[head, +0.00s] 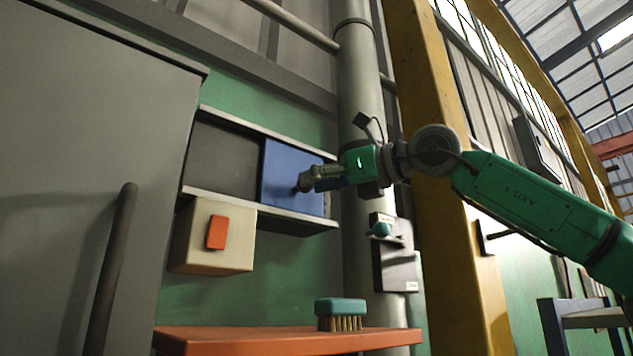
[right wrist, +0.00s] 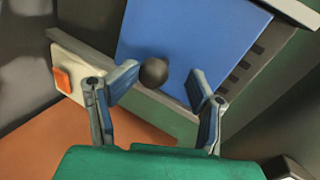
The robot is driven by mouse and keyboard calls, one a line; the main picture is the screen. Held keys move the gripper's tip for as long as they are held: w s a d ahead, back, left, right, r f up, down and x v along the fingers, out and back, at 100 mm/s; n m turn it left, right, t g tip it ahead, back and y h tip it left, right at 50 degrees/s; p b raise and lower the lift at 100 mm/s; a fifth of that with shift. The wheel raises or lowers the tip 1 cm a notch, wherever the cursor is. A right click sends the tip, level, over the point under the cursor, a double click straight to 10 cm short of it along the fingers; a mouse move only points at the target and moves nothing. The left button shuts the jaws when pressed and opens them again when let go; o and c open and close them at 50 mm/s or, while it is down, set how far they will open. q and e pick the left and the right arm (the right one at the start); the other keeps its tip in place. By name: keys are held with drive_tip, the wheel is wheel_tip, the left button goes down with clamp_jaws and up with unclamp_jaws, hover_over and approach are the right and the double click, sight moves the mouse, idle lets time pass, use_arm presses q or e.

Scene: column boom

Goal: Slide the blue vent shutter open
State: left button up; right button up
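The blue vent shutter (head: 283,172) is a flat panel between two grey rails, at the right end of the frame on the wall. It also fills the upper middle of the right wrist view (right wrist: 200,35). A dark round knob (right wrist: 153,72) stands out from its face. My right gripper (head: 308,183) is at the shutter's face in the head view. In the right wrist view its two fingers (right wrist: 165,80) are spread, with the knob between them, nearer the left finger. I cannot tell whether that finger touches the knob. My left gripper is not in view.
A dark panel or recess (head: 221,160) lies left of the shutter; dark slots (right wrist: 240,62) show past its right edge. Below are a cream box (head: 195,240) with an orange switch (head: 216,232), and an orange shelf (head: 250,341) with a brush (head: 340,312). A pipe (head: 357,90) stands right.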

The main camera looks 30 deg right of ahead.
sight(306, 196)
drive_tip(key=shift+w+a, duration=0.2)
drive_tip(key=shift+w, duration=0.3)
drive_tip(key=d, duration=0.1)
drive_tip(key=w+d+f, duration=0.1)
drive_tip(key=shift+w+d, duration=0.1)
drive_tip(key=shift+d, duration=0.2)
drive_tip(key=shift+c, duration=0.8)
drive_tip(key=shift+s+d+r, duration=0.1)
drive_tip(key=shift+s+d, duration=0.1)
drive_tip(key=c, duration=0.7)
drive_tip(key=shift+s+a+r, duration=0.15)
drive_tip(key=shift+s+r, duration=0.05)
drive_tip(key=shift+s, duration=0.1)
clamp_jaws()
drive_tip(key=shift+w+a, duration=0.15)
drive_tip(key=shift+a, duration=0.05)
